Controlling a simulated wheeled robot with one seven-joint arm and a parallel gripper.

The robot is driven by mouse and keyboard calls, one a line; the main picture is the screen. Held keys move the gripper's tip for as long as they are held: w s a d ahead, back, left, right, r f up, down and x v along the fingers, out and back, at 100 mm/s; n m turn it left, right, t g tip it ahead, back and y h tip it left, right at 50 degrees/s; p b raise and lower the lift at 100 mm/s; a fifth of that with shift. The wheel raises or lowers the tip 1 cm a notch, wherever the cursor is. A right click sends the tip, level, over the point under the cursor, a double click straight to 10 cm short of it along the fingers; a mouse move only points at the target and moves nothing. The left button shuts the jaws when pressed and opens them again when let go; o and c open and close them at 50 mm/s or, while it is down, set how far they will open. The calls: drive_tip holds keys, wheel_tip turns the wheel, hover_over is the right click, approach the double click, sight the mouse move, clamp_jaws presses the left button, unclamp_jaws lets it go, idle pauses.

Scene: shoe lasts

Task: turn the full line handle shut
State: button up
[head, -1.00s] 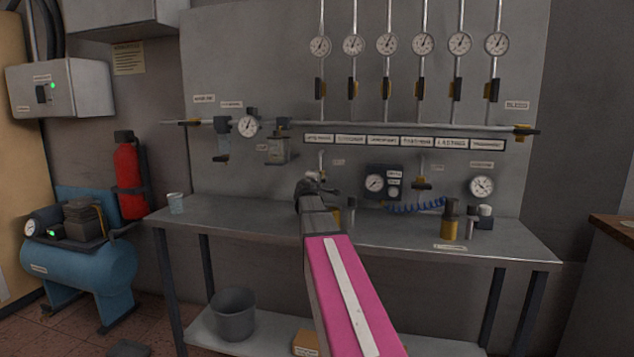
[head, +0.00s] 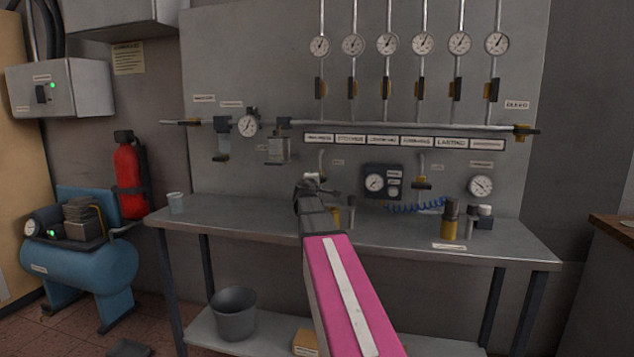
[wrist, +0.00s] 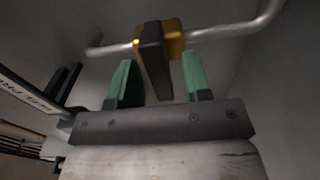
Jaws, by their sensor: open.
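My gripper (wrist: 160,88) is open, with its two green-tipped fingers apart. A black lever handle (wrist: 154,62) on a yellow valve body (wrist: 176,42) stands between the fingers in the wrist view. There is a gap on each side of the lever, and the fingers do not appear to touch it. The valve sits on a bent metal pipe (wrist: 215,33). In the head view my gripper (head: 316,184) is at the short pipe under the row of labels, and my arm hides most of that valve. I cannot read a label that names this handle.
A similar valve (head: 421,183) hangs to the right, past a dark gauge box (head: 383,182). A blue coiled hose (head: 415,206) and a yellow-and-black bottle (head: 450,220) are by the bench (head: 250,215). Several upright lines with black handles are above.

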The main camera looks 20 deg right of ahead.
drive_tip(key=v, duration=0.9)
drive_tip(key=shift+s+a, duration=0.15)
drive_tip(key=shift+s, duration=0.1)
